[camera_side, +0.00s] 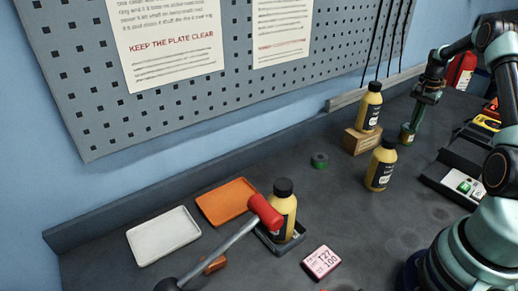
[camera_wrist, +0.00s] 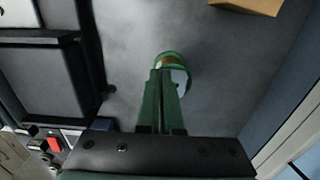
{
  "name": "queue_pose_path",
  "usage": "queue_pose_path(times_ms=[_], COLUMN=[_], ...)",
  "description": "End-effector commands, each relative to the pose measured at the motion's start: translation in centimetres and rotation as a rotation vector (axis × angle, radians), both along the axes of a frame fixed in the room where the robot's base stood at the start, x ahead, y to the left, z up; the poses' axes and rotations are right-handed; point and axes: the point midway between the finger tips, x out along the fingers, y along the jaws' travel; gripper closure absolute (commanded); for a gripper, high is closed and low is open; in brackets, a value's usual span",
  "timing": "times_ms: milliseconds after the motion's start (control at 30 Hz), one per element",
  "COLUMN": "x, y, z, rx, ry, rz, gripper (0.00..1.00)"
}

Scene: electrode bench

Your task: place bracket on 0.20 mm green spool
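A small green spool (camera_wrist: 176,59) with a copper-coloured band lies at the tips of my gripper (camera_wrist: 163,76) in the wrist view. In the side view the spool (camera_side: 407,134) stands on the bench at the right, just below my gripper (camera_side: 412,122). The gripper points down, with its two green fingers close together. The fingertips overlap the spool in view; whether they touch it is unclear. No held object can be made out between them. I cannot pick out the bracket with certainty. The spool's gauge marking is not legible.
Yellow bottles stand on a wooden block (camera_side: 361,141), beside it (camera_side: 381,165) and on a dark tray (camera_side: 279,241). A dark green disc (camera_side: 319,160), a pink box (camera_side: 321,262), a red-headed hammer (camera_side: 264,212), a white tray (camera_side: 162,236) and an orange tray (camera_side: 226,201) lie about.

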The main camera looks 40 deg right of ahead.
Motion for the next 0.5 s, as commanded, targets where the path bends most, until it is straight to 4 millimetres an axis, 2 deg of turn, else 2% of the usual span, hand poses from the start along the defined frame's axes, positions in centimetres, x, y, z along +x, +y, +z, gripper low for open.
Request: queue_pose_path(times_ms=[300,367,400,500], x=[0.03,0.03,0.03,0.02], y=[-0.03,-0.04,-0.04,-0.03], z=[-0.25,-0.20,-0.20,-0.20], rx=[-0.001,-0.001,-0.001,-0.001], ry=[-0.001,-0.001,-0.001,-0.001], rz=[0.000,0.000,0.000,0.000], gripper=[1.00,0.74,0.67,0.67])
